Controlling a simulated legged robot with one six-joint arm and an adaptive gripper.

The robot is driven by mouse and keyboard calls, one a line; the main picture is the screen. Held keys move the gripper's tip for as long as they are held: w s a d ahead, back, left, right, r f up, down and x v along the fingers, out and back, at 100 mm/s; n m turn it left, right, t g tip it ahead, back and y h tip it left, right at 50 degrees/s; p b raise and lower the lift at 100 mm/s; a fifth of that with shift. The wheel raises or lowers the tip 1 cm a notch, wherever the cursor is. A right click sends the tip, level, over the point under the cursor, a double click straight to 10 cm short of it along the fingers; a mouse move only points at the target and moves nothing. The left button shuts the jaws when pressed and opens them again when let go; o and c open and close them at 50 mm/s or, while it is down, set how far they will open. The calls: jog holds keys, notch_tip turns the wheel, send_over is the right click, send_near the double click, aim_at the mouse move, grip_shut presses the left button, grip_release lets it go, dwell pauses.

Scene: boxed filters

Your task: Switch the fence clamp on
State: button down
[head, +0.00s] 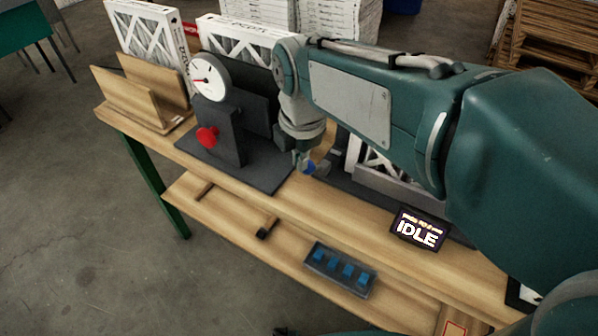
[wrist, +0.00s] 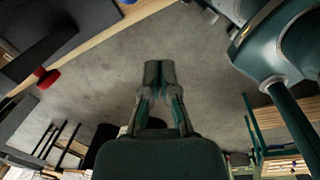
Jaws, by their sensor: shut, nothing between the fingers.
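I cannot tell for sure which thing is the fence clamp or its switch. A grey block with a row of several blue rocker-like pieces (head: 340,269) sits at the lower front level of the bench. A red knob (head: 207,137) is on a dark upright stand with a white dial gauge (head: 210,77); the red knob also shows in the wrist view (wrist: 47,78). My gripper (head: 305,163) is over the bench, right of the stand, with a small blue round thing at its tip. In the wrist view my gripper (wrist: 160,72) is shut and empty, over floor.
A small display (head: 419,230) reads IDLE. Boxed filters stand behind the bench's left side, by a wooden holder (head: 140,95). My arm hides much of the bench's right side. The wooden bench front (head: 340,207) is largely clear.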

jog(key=n, duration=0.1)
jog(key=a+n, duration=0.1)
jog(key=w+a+n, duration=0.1)
jog(key=shift+a+f+g, duration=0.2)
jog(key=shift+f+g, duration=0.1)
jog(key=shift+f, duration=0.05)
notch_tip(320, 180, down, 10)
jog(key=w+d, duration=0.1)
jog(key=w+d+r, duration=0.1)
jog(key=w, duration=0.1)
jog(key=shift+w+d+r, duration=0.2)
jog(key=shift+w+d, duration=0.05)
